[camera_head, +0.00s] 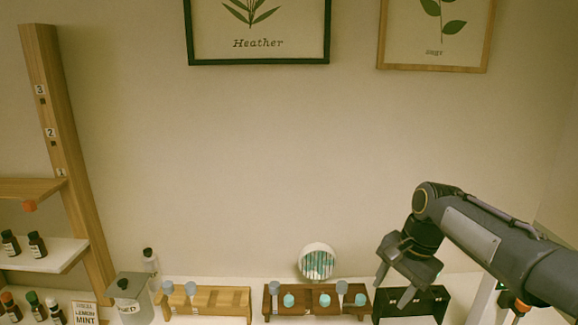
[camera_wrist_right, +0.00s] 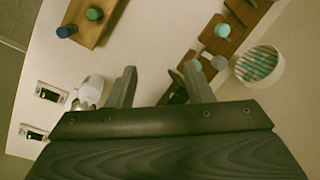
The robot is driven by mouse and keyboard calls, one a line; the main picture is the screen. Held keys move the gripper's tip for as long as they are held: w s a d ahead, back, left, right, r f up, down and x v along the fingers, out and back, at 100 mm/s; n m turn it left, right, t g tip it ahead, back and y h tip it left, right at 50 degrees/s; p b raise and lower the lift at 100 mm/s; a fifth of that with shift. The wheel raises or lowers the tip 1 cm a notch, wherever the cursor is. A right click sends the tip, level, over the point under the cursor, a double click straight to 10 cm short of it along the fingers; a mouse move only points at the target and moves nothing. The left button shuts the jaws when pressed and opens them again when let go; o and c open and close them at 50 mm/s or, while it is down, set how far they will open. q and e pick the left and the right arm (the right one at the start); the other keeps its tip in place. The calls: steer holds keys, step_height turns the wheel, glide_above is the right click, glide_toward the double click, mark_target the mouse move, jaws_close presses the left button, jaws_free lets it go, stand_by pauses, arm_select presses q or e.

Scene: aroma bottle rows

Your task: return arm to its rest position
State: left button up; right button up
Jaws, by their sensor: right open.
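My right arm comes in from the right in the head view. Its gripper (camera_head: 393,293) points down above the black rack (camera_head: 432,303), at the right end of the row of racks. In the right wrist view the gripper (camera_wrist_right: 160,84) has its two fingers spread apart. No bottle shows gripped between them; a dark object lies below and beyond the fingers. My left gripper is not in view.
A brown rack (camera_head: 318,302) and a light wooden rack (camera_head: 208,299) hold capped bottles. A round white container (camera_head: 317,262) stands behind. A jar (camera_head: 130,300) and shelves with bottles (camera_head: 37,245) are left.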

steer(key=s+d+f+n+t+y, duration=0.1)
steer(key=s+d+n+t+y, duration=0.2)
steer(key=s, duration=1)
steer(key=s+a+f+n+t+h+b, duration=0.1)
steer(key=s+f+n, duration=0.4)
steer(key=s, duration=0.8)
step_height(320, 180, down, 3)
steer(key=shift+a+f+t+h+b, duration=0.1)
steer(key=shift+a+t+h+b, duration=0.3)
steer(key=shift+a, duration=0.75)
